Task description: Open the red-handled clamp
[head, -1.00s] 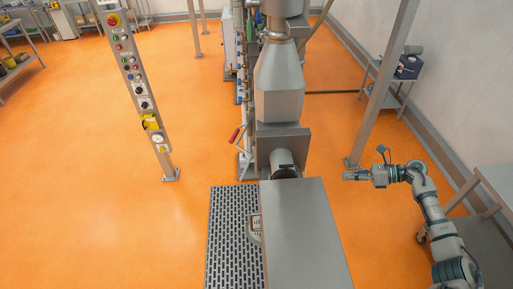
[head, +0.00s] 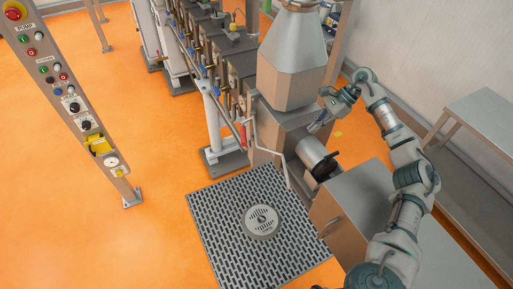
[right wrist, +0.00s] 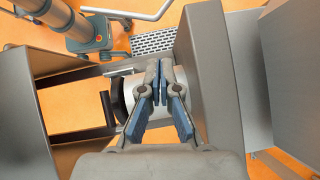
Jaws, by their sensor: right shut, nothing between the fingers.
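The red handle of the clamp (head: 243,134) is a small, thin red piece at the left side of the machine, beside a bent metal bar (head: 272,150). My right gripper (head: 314,128) is shut and empty. It is on the machine's right side, above the silver cylinder (head: 314,152), with the machine body between it and the red handle. In the right wrist view the shut fingers (right wrist: 160,72) are in front of the same cylinder (right wrist: 136,92); whether they touch it I cannot tell. No red handle shows there. My left gripper is not in view.
A steel hopper (head: 292,60) rises above the machine. A box-shaped cabinet (head: 345,205) stands in front of it, and a floor grating (head: 215,225) lies to the left. A control post (head: 75,105) stands further left. Orange floor is open between post and grating.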

